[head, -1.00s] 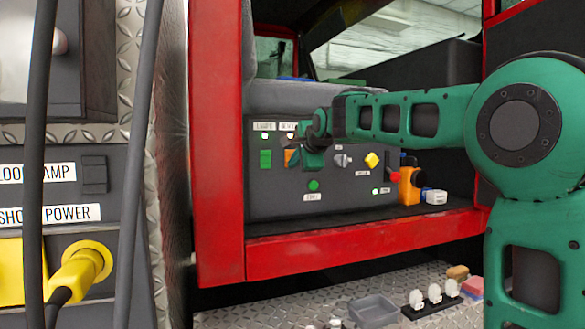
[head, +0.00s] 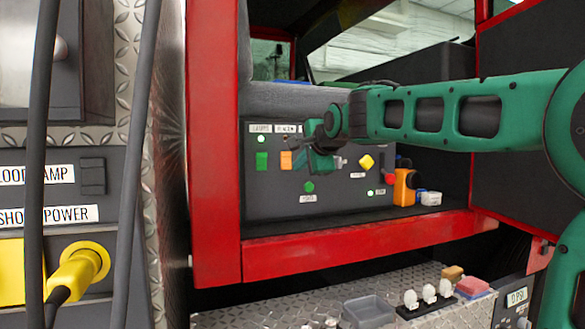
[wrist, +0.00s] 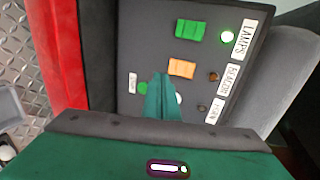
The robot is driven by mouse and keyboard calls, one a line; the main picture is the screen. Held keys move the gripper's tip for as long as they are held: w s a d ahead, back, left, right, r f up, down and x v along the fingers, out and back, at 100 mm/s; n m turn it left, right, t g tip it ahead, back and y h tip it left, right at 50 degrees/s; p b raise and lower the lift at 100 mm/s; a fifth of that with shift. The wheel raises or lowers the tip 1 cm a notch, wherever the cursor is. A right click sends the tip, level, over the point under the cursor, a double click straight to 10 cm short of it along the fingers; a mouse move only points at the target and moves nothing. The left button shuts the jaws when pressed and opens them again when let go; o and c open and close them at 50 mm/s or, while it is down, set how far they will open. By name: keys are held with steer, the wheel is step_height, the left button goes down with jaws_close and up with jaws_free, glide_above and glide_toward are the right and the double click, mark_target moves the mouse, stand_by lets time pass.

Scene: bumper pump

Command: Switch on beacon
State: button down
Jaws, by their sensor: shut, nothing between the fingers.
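A dark control panel (head: 270,190) stands inside the red-framed opening. The orange rocker switch (head: 286,160) is in the BEACON column; it also shows in the wrist view (wrist: 182,68). The small indicator (wrist: 213,76) by the BEACON label (wrist: 232,77) looks dark. My gripper (head: 310,165) is shut and empty, just right of the orange switch in the head view. In the wrist view its tip (wrist: 160,80) points at the panel beside the orange switch; I cannot tell whether they touch. The gripper hides part of the panel.
A green switch (head: 262,161) sits left of the orange one, its LAMPS indicator (wrist: 227,37) lit green. A yellow knob (head: 366,161) and an orange device (head: 404,187) are to the right. The red sill (head: 350,246) runs below. A grey tray (head: 369,310) lies lower down.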

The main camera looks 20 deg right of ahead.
steer(key=s, duration=0.4)
steer(key=s+r, duration=0.1)
steer(key=shift+s, duration=0.4)
step_height(320, 180, up, 2)
steer(key=shift+w+r, duration=0.15)
steer(key=shift+r, duration=0.1)
steer(key=shift+w, duration=0.1)
